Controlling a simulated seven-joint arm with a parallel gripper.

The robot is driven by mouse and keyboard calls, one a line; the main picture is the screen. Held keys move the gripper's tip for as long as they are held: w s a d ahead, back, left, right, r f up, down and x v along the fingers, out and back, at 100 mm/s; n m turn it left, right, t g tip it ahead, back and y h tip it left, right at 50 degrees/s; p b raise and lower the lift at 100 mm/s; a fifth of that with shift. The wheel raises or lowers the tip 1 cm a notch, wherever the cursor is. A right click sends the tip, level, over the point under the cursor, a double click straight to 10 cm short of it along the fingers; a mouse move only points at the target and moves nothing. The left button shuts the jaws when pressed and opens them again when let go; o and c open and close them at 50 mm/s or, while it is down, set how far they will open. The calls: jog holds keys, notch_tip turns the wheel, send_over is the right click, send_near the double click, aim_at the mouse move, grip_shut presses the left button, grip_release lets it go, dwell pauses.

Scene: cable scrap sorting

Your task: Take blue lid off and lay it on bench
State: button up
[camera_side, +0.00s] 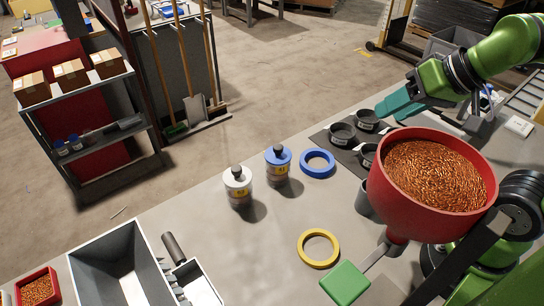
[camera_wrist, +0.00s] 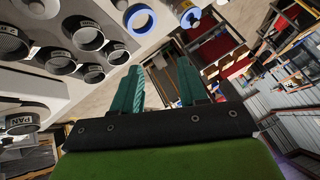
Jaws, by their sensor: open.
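The blue lid (camera_side: 278,153) sits on a clear jar (camera_side: 278,174) with a yellow label, upright on the bench (camera_side: 200,215). The lid has a dark knob on top. In the wrist view, the blue-topped jar (camera_wrist: 187,14) shows at the top edge, partly cut off. My gripper (camera_side: 382,112) has teal fingers and is above the back right of the bench, well right of the jar and apart from it. In the wrist view, my gripper (camera_wrist: 159,64) is open, with nothing between its fingers.
A white-lidded jar (camera_side: 238,182) stands left of the blue-lidded one. A blue ring (camera_side: 317,163) lies close to its right; a yellow ring (camera_side: 319,248) lies nearer the front. Dark cups (camera_side: 342,134) stand on a mat. A red funnel (camera_side: 385,215) full of copper scrap stands at right.

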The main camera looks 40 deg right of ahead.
jog(key=shift+o, duration=1.1)
